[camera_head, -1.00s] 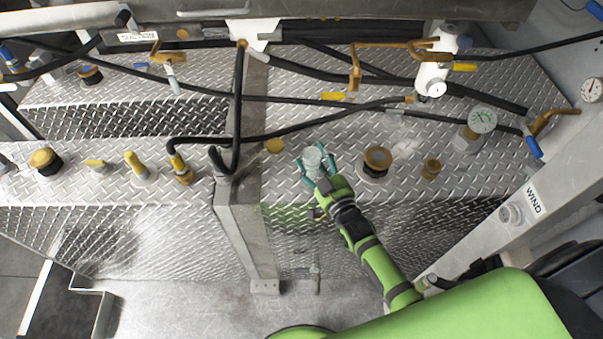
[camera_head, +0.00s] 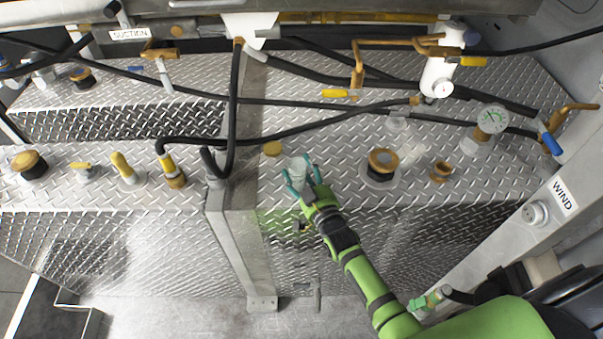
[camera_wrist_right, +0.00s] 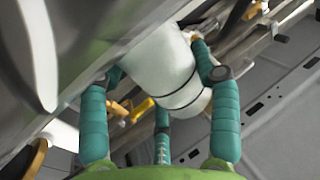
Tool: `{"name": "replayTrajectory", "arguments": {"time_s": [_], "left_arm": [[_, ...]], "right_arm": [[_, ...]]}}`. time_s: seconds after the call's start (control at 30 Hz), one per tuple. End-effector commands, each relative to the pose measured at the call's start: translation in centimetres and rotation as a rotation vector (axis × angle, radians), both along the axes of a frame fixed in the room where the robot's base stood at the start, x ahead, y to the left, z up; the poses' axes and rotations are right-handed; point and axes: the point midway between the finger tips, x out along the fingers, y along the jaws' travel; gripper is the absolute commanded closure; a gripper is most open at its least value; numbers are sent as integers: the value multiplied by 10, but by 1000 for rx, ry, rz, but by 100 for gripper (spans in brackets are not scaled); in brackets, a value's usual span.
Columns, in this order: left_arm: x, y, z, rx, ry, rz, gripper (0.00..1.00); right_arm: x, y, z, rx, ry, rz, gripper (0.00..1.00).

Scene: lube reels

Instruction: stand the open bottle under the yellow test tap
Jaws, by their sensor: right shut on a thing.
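My right gripper (camera_head: 299,184) has its teal fingers shut around a pale, whitish bottle (camera_head: 298,168), above the tread-plate deck (camera_head: 335,190). The right wrist view shows the bottle (camera_wrist_right: 163,65) as a white cylinder with dark rings, between the teal fingers (camera_wrist_right: 160,110). A yellow-handled tap (camera_head: 335,93) with brass pipework stands behind and to the right of the bottle. Another yellow handle (camera_head: 473,61) is by the white filter at the right. I cannot tell which is the test tap. My left gripper is not in view.
A yellow disc (camera_head: 272,148) lies just left of the bottle. A brass-capped filler (camera_head: 383,163) stands to its right. Black hoses (camera_head: 330,133) cross behind the bottle. A metal post (camera_head: 235,225) is at left.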

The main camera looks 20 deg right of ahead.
Motion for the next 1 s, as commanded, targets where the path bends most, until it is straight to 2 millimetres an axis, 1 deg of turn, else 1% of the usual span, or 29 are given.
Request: {"name": "replayTrajectory", "arguments": {"time_s": [0.17,0.2,0.23,0.53,0.67,0.7,0.77,1.0], "left_arm": [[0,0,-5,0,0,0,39],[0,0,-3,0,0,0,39],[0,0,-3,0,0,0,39],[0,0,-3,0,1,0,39],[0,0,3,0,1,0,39],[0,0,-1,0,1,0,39],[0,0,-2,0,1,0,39],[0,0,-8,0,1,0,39]], "right_arm": [[0,0,-6,0,0,0,62],[0,0,-4,0,0,0,21],[0,0,-4,0,0,0,14],[0,0,-4,0,2,0,14],[-1,0,2,0,3,0,14],[-7,-1,-2,-1,5,0,14],[-17,-2,-3,-1,5,0,14],[-68,-8,-3,-1,3,0,14]]}}
